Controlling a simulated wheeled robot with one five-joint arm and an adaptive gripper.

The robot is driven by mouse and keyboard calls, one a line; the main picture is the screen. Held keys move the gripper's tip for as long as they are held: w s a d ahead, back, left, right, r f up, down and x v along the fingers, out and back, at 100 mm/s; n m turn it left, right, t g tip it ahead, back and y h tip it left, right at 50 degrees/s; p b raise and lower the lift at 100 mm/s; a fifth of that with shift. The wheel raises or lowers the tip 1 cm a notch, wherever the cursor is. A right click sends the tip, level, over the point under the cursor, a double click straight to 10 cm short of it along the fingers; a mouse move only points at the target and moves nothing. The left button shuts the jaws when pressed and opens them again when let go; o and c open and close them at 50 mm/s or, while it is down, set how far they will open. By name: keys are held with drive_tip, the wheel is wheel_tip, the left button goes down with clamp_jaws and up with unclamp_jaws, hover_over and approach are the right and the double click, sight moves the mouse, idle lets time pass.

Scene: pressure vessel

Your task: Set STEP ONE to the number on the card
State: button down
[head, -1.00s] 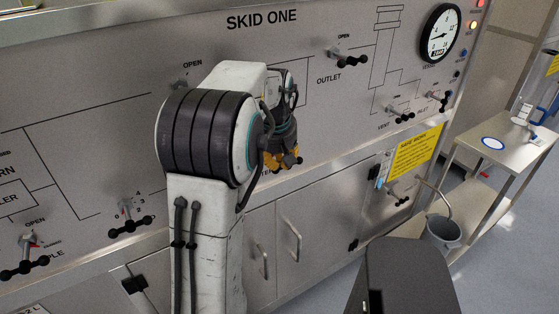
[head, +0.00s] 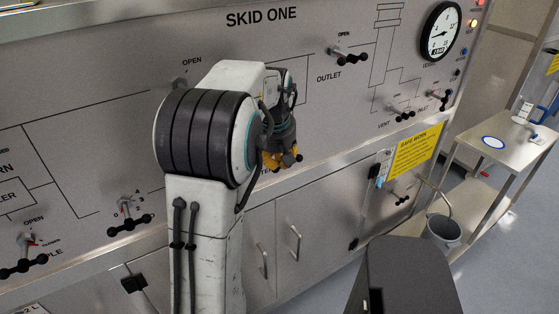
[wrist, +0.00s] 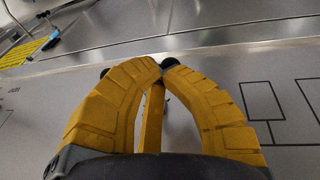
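My gripper (head: 282,160) has yellow fingers and is at the lower edge of the SKID ONE panel, in front of my arm. In the wrist view my gripper (wrist: 164,66) has its fingertips drawn close together around a black-knobbed handle (wrist: 105,72). One black knob shows beside the left finger, another between the tips; the rest of the handle is hidden. In the head view, lettering under the gripper is mostly covered, so I cannot read STEP ONE or the handle's setting. I see no card with a readable number for it.
Other black-knobbed handles are at OUTLET (head: 347,56), at VENT (head: 401,113) and on a numbered dial (head: 129,218). A yellow SAFE WORK sign (head: 414,153) hangs at the right. A steel trolley (head: 510,160) and a grey bucket (head: 443,231) stand right of the panel.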

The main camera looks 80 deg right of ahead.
drive_tip(key=shift+w+a+f, duration=0.1)
drive_tip(key=shift+f, duration=0.15)
drive_tip(key=shift+w+a+f+b, duration=0.2)
drive_tip(key=shift+f+b, duration=0.45)
drive_tip(key=shift+b, duration=0.25)
drive_tip(key=shift+f, duration=0.15)
idle(0.6)
